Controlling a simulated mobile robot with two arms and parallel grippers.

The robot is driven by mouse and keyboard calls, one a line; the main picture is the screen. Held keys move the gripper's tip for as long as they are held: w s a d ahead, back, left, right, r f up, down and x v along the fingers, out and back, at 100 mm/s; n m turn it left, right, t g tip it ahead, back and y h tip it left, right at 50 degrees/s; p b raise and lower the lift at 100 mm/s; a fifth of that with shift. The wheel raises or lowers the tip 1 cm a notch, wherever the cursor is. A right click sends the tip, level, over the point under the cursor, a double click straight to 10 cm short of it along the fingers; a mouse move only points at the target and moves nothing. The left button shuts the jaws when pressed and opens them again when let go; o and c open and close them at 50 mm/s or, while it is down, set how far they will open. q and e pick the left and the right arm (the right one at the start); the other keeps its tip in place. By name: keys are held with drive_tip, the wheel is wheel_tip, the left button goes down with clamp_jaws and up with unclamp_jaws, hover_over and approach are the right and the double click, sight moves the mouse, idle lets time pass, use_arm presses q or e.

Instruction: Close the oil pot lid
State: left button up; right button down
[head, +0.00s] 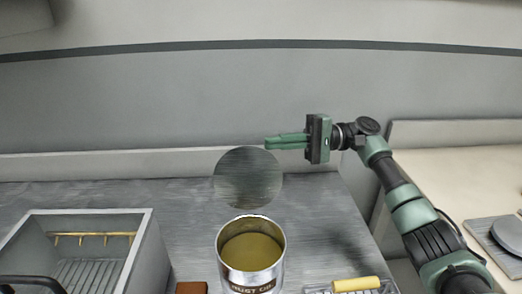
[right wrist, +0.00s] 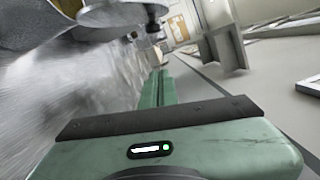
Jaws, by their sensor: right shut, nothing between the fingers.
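The oil pot (head: 252,277) is a silvery can with yellow-brown oil inside and lettering on its front. It stands on the metal counter at the lower middle of the head view. Its round grey lid (head: 247,178) is raised, standing up behind the open mouth. My right gripper (head: 268,142) is shut and empty, its fingers pointing left just above and behind the lid's upper right edge. In the right wrist view the shut fingers (right wrist: 160,74) lie below a pale disc with a dark knob, which looks like the lid (right wrist: 115,12). My left gripper is not in view.
A grey fryer-like box (head: 152,250) with a slatted inside stands at the left. A brown block (head: 191,288) and a yellow roll-shaped item (head: 356,284) lie near the front edge. A low back wall (head: 120,166) runs behind the counter.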

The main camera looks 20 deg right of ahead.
sight(260, 150)
drive_tip(key=s+a, duration=0.2)
drive_tip(key=a, duration=0.1)
drive_tip(key=s+a+r, duration=0.1)
drive_tip(key=shift+s+a, duration=0.35)
drive_tip(key=shift+a, duration=0.05)
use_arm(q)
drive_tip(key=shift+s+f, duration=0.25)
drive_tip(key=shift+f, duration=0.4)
